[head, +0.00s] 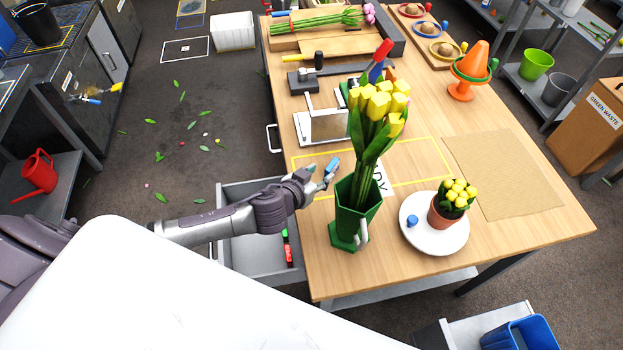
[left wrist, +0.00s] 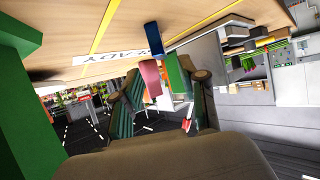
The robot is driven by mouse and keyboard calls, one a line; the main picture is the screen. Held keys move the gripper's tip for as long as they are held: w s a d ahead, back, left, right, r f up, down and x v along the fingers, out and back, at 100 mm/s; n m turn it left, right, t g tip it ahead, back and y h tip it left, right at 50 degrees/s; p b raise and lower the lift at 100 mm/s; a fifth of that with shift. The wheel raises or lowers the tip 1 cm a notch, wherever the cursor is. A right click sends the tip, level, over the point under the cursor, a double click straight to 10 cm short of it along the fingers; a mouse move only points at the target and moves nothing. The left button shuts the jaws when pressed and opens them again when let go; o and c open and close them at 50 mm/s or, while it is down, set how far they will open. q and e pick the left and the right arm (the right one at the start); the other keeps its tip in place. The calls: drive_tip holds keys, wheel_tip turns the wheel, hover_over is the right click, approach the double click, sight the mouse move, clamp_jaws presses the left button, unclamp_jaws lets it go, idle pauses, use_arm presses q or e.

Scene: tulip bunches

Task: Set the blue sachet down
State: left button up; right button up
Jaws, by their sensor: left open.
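The small blue sachet (head: 332,165) is at the left edge of the yellow-outlined area on the table, beside my left gripper's tips. My left gripper (head: 321,178) reaches in from the left at the table's edge, its fingers apart. In the left wrist view, which is upside down, a blue piece (left wrist: 153,38) meets the table surface near a lettered label. The spread fingers (left wrist: 160,100) show below it, and a pink piece (left wrist: 150,73) appears nearer them. I cannot tell whether any finger touches the blue sachet. My right gripper is not in view.
A green vase (head: 356,212) of yellow tulips stands just right of my gripper. A white plate (head: 435,242) holds a potted plant and a small blue piece. An open drawer (head: 235,262) lies below my forearm. A tan mat (head: 505,172) is bare.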

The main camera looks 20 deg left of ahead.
use_arm(q)
drive_tip(key=shift+v, duration=1.95)
drive_tip(key=shift+w, duration=0.1)
